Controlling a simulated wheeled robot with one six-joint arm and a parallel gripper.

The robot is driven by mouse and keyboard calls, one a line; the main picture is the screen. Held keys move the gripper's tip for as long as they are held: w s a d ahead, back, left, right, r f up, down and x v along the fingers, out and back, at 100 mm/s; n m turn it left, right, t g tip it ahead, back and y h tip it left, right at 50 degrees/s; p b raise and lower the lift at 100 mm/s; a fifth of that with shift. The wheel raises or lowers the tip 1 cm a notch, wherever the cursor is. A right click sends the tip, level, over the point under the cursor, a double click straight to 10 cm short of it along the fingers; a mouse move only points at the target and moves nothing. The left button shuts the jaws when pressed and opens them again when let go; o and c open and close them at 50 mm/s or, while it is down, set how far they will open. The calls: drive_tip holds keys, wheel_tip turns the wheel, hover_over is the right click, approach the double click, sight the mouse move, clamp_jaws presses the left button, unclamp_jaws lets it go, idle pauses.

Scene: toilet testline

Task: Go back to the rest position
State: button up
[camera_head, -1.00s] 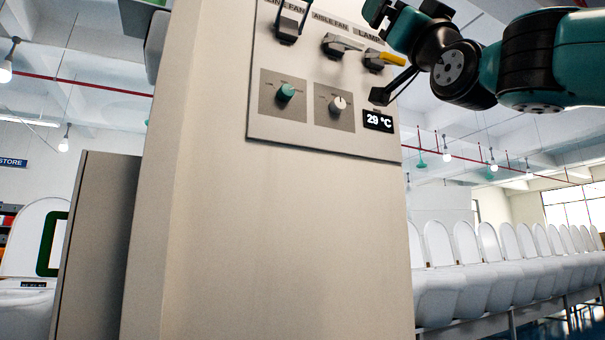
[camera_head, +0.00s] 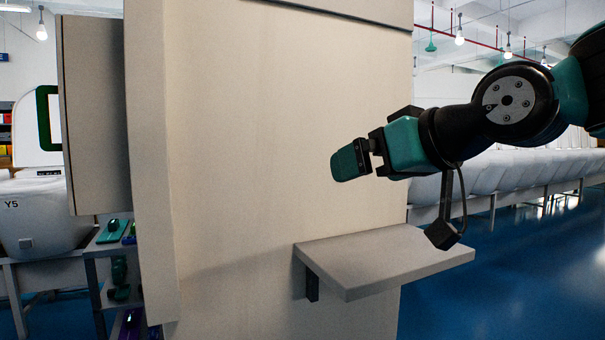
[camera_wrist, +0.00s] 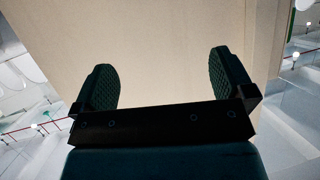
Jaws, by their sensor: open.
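My gripper (camera_head: 362,159) is in front of the plain beige cabinet face (camera_head: 270,130), above a small grey shelf (camera_head: 385,262). In the wrist view, my gripper (camera_wrist: 168,85) shows two dark green padded fingers spread wide apart. Nothing is between them, and the beige panel fills the view beyond. In the head view, the near finger hides most of the far one.
The shelf juts out from the cabinet below my arm. A grey panel (camera_head: 95,115) stands at the cabinet's left, near a white toilet (camera_head: 45,215) marked Y5. A row of white toilets (camera_head: 520,175) stands behind at right. Blue floor (camera_head: 500,290) is clear at lower right.

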drive_tip(key=s+d+f+g+h, duration=0.25)
drive_tip(key=s+f+g, duration=0.25)
drive_tip(key=s+f, duration=0.55)
drive_tip(key=s+d+f+g+h, duration=0.1)
drive_tip(key=s+d+f+g, duration=0.2)
drive_tip(key=s+f+g, duration=0.5)
wheel_tip(320, 180, up, 9)
drive_tip(key=s+t+p, duration=0.2)
drive_tip(key=p, duration=1)
drive_tip(key=shift+s+n+p, duration=0.15)
drive_tip(key=shift+n+p, duration=0.2)
drive_tip(key=shift+n, duration=0.05)
drive_tip(key=shift+f, duration=0.15)
